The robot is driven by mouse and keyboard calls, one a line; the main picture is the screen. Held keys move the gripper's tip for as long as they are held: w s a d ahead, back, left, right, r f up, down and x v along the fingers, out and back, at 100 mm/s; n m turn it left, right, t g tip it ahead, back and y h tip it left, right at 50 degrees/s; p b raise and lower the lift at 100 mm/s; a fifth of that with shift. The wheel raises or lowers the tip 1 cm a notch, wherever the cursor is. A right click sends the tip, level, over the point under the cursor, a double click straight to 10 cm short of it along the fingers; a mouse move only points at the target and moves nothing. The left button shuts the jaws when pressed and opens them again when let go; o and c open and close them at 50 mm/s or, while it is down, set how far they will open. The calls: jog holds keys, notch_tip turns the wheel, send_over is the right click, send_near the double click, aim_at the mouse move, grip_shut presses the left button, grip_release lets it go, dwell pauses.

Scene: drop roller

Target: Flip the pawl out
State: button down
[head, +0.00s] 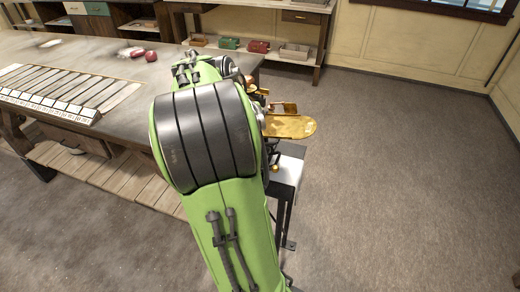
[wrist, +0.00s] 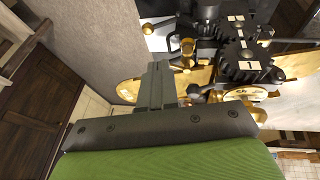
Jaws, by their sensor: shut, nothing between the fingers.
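My gripper (wrist: 160,68) shows in the wrist view with its two fingers together and nothing between them. Just beyond and right of it is a mechanism of dark gears (wrist: 246,65) with white marks, brass discs and small levers. I cannot tell for sure which part is the pawl. In the head view a flat brass plate (head: 290,126) sticks out right of my green arm, which hides my gripper and most of the mechanism.
The mechanism is at a stand with a white top (head: 287,170) beside the long grey workbench (head: 125,60). The bench carries a slatted tray (head: 60,90) and red objects (head: 150,56). A shelf with small boxes (head: 259,47) is behind. The floor to the right is clear.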

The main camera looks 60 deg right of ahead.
jog(key=s+b+x, duration=0.1)
jog(key=b+x, duration=0.2)
jog(key=x, duration=0.9)
jog(key=shift+s+a+f, duration=0.25)
jog(key=shift+s+a, duration=0.05)
jog(key=shift+s, duration=0.05)
jog(key=shift+s+b, duration=0.1)
jog(key=shift+b, duration=0.2)
